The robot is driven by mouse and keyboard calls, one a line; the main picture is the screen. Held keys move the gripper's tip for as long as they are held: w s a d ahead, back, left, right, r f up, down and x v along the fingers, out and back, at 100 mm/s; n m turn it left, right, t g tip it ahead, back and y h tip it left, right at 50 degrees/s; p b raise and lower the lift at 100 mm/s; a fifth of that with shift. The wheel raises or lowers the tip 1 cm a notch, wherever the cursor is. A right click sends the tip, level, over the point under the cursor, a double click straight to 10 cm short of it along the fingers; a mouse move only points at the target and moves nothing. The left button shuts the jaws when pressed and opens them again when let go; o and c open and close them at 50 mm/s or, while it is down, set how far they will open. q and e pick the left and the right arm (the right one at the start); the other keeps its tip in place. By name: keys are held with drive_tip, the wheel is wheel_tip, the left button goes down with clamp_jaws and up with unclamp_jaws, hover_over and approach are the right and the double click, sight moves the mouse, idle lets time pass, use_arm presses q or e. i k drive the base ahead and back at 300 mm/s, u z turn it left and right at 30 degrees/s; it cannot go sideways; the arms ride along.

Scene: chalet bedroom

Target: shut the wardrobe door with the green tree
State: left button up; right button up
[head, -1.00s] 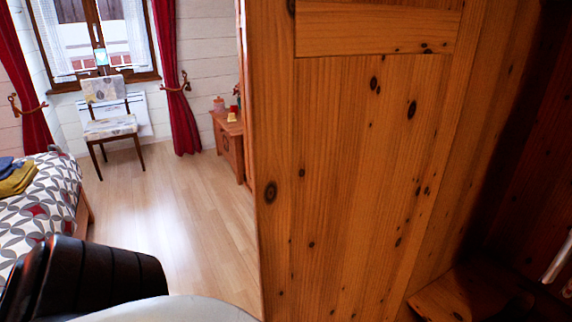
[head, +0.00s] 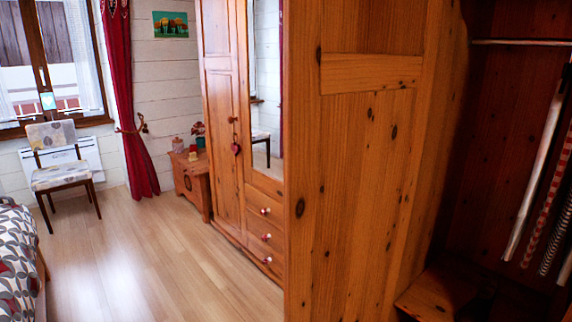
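A tall knotty-pine panel (head: 345,190) stands close in front of me in the head view. It appears to be a wardrobe door standing open, with the side facing me bare of ornament. No green tree shows on any visible face; the panel's far side is hidden. To its right is the open, dark wardrobe interior (head: 500,110). Neither of my grippers is in view.
Left of the panel, another wardrobe door (head: 222,110) with a red heart (head: 236,147) is shut, beside a mirror (head: 266,95) and drawers (head: 262,225). Striped items (head: 540,190) hang inside at right. A chair (head: 62,170) and bed (head: 15,255) stand left; floor between is clear.

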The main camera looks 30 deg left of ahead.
sight(359, 75)
drive_tip(key=u, duration=2)
drive_tip(key=i, duration=3.35)
drive_tip(key=z, duration=3.45)
drive_tip(key=i, duration=0.5)
drive_tip(key=u, duration=0.1)
